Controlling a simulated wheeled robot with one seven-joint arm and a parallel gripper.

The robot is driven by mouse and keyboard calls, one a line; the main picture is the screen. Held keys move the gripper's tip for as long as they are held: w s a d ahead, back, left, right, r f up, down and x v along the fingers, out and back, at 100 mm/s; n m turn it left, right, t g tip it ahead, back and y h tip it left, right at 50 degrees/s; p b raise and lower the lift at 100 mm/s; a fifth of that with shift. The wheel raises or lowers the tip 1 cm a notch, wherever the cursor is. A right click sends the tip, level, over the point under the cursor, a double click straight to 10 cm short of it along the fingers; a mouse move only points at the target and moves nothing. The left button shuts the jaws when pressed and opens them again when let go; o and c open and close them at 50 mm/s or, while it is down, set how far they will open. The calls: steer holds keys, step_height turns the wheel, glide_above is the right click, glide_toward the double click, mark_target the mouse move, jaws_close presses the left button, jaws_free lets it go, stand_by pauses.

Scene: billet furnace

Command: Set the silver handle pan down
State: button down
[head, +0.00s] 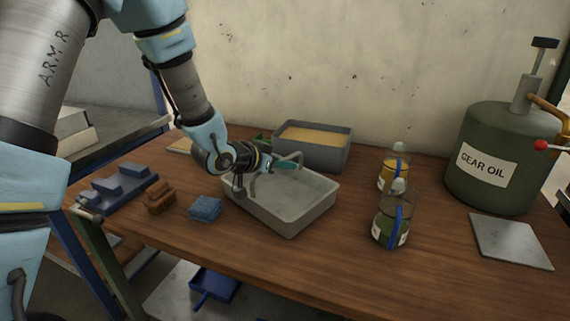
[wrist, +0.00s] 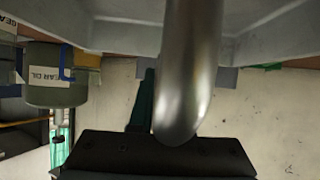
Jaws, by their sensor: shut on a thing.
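The pan (head: 312,219) is a grey, shallow rectangular tray with a silver arched handle (head: 297,156). It is over the middle of the wooden table and looks empty. My gripper (head: 284,165) is above the pan and shut on its handle. In the wrist view the silver handle (wrist: 190,75) crosses in front of the dark gripper, and the pan's grey wall (wrist: 125,35) fills the top. The pan looks about level. I cannot tell whether its underside touches the table (head: 330,270).
A grey bin with yellowish contents (head: 347,153) stands close behind the pan.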

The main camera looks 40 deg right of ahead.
steer(key=c, duration=0.9)
jaws_free()
steer(key=shift+f, duration=0.1)
steer(key=shift+o, duration=0.2)
steer(key=shift+a+r, duration=0.1)
steer(key=shift+r, duration=0.15)
steer(key=b+v, duration=0.1)
steer(key=v, duration=1)
steer(key=shift+s+a+r, duration=0.1)
steer(key=shift+a+r, duration=0.05)
steer(key=shift+a, duration=0.2)
